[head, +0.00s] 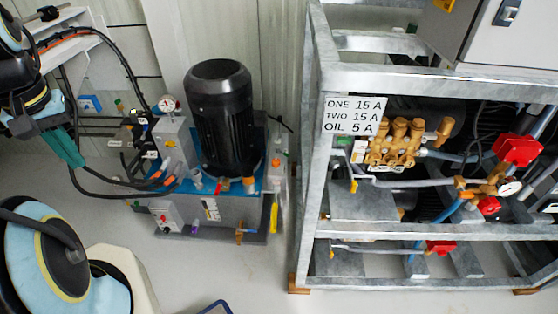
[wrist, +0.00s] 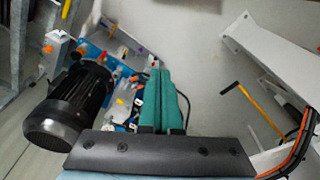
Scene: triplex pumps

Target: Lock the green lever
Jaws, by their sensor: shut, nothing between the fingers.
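A small green piece (head: 119,105), which may be the green lever, shows at the back left of the hydraulic unit (head: 212,213) in the head view. It is too small to tell its position. My gripper (head: 76,161) has teal fingers and hangs at the left of the unit, apart from the green piece in the picture. In the wrist view my gripper (wrist: 161,72) is shut and empty, with its fingers side by side. They point towards the hoses and fittings beside the black motor (wrist: 70,105). I cannot make out a green lever clearly in the wrist view.
The black motor (head: 220,115) stands upright on the unit's blue top. A pressure gauge (head: 167,104) and black hoses (head: 110,187) are near my gripper. A grey metal frame (head: 312,150) with brass and red valves stands at the right.

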